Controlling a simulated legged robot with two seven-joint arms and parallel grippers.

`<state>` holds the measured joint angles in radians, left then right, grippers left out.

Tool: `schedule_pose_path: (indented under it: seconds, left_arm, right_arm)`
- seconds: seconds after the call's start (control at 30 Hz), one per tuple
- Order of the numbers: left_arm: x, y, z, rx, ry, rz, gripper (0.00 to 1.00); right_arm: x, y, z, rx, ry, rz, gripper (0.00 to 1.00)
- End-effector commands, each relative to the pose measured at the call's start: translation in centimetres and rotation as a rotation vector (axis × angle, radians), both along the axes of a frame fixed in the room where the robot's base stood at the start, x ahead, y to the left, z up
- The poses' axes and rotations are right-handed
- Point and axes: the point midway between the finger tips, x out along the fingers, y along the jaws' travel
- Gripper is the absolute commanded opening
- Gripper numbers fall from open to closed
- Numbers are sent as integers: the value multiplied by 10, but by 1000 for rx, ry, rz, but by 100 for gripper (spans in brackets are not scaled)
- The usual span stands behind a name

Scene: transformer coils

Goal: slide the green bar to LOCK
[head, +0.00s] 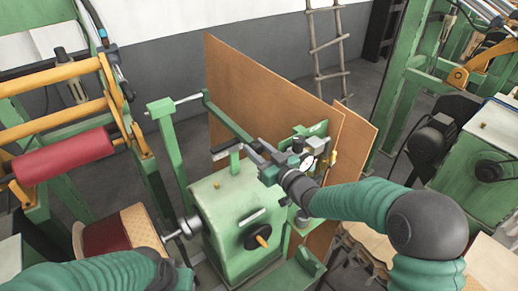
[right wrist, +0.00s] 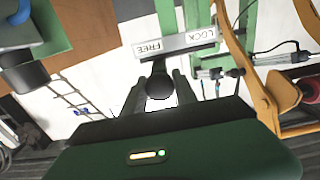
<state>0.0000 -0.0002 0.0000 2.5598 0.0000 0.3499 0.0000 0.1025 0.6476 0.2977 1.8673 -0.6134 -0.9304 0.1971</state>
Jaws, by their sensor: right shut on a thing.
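The green bar (head: 229,118) runs slanting over the green machine (head: 225,205) in the head view, its near end by my right gripper (head: 250,154). In the right wrist view a plate (right wrist: 176,46) carries the labels FREE and LOCK, upside down. A dark round knob (right wrist: 160,86) sits between the fingers of my right gripper (right wrist: 158,92), below the FREE label; the LOCK label is to its right. My right gripper is shut on the knob. My left arm shows at the bottom left of the head view; its fingers are out of sight.
A winding frame with yellow bars and a red roller (head: 64,155) stands at the left. Brown boards (head: 262,88) stand upright behind the machine. A black handwheel (head: 258,236) is on the machine's front. More green machinery is at the right.

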Motion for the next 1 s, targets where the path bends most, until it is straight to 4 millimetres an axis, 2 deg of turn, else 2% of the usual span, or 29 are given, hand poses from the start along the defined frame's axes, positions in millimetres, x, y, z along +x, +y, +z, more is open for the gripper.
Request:
schedule_pose_path:
  seconds: [0.03, 0.1, 0.3, 0.47, 0.73, 0.77, 0.9, 1.0]
  left_arm:
    - [0, 0, -15, 0, 0, 0, 40]
    - [0, 0, -29, 0, 1, 0, 40]
    - [-1, 0, -58, 0, 1, 0, 40]
    - [-1, 0, -63, 0, 1, 0, 40]
    - [0, 0, -61, 0, 0, 0, 40]
    - [0, 0, -61, 0, 0, 0, 40]
    - [0, 0, -61, 0, 0, 0, 40]
    - [0, 0, -61, 0, 0, 0, 40]
  right_arm:
    - [-8, 10, -10, -2, 5, 7, 0]
    - [-19, 25, -12, -2, 4, 8, 0]
    - [-47, 64, -11, -5, 3, 7, 0]
    - [-56, 75, -7, -5, 7, 5, 0]
    - [-57, 78, -6, -5, 10, 9, 0]
    - [-58, 78, -6, -5, 10, 8, 35]
    - [-57, 78, -4, -4, 7, 7, 54]
    - [-55, 77, -4, -2, 6, 6, 54]
